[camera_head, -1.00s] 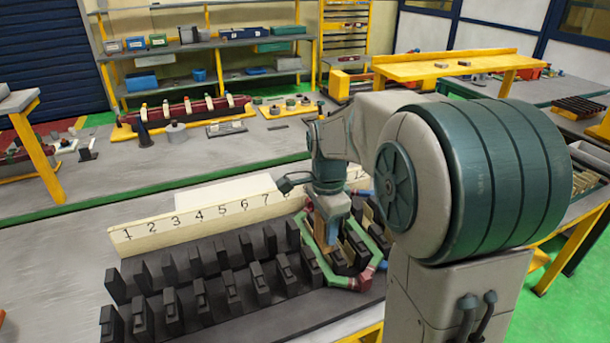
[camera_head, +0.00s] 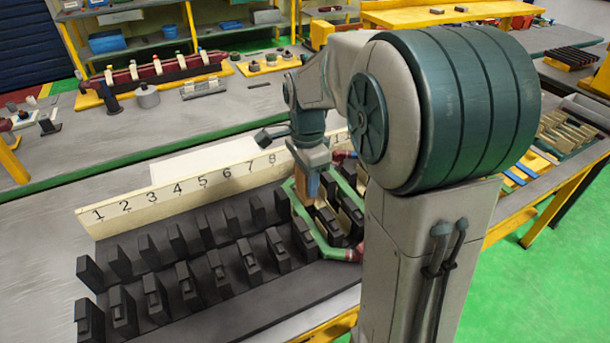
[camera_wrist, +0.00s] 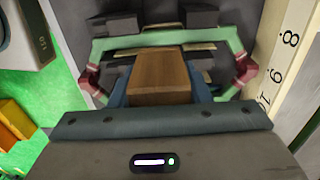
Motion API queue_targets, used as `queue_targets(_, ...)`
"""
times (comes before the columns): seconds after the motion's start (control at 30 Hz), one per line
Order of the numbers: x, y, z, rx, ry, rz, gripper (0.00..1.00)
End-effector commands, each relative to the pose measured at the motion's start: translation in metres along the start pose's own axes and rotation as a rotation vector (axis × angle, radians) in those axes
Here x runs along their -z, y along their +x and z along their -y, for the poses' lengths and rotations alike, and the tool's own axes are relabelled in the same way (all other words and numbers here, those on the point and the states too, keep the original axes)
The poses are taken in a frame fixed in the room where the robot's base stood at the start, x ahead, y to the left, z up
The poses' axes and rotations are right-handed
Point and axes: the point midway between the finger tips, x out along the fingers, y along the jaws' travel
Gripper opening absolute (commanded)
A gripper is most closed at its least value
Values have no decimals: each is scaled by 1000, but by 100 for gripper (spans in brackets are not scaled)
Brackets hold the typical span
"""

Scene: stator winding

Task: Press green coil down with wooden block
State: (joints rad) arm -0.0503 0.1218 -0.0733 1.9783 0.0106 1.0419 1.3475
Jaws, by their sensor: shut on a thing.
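The green coil (camera_head: 313,230) lies around black teeth near the right end of the black stator (camera_head: 250,305). In the wrist view the coil (camera_wrist: 155,41) shows as a green loop with red bands at its two side corners. My gripper (camera_head: 312,192) is shut on the wooden block (camera_wrist: 164,76), a brown block between its blue fingers. In the head view the block (camera_head: 303,188) is small and partly hidden by the fingers. It is over the coil's opening; whether it touches the coil or teeth I cannot tell. The coil's near side in the wrist view is hidden by my gripper.
A cream board with numbers (camera_head: 165,195) stands along the stator's back edge. Rows of black teeth fill the stator to the left. A bench with a red part (camera_head: 160,72) lies behind. A tray of wooden pieces (camera_head: 570,135) is at the right.

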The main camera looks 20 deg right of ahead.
Motion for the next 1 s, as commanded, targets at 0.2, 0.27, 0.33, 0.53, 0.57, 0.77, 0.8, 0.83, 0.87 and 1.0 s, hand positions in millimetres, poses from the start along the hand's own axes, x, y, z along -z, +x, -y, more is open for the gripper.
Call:
queue_targets(0.2,0,21,0,0,-1,0,7)
queue_targets(0.27,0,26,0,0,-1,0,7)
queue_targets(0.33,0,32,0,-1,-1,0,7)
queue_targets(0.53,0,48,0,-1,-1,0,7)
queue_targets(0.57,0,50,0,0,-1,0,7)
queue_targets(0.77,0,59,0,0,-1,0,7)
queue_targets(0.8,0,60,0,0,-1,0,7)
queue_targets(0.83,0,60,0,0,-1,0,7)
queue_targets(0.87,0,60,0,0,-1,0,7)
queue_targets(1.0,0,60,0,0,0,0,7)
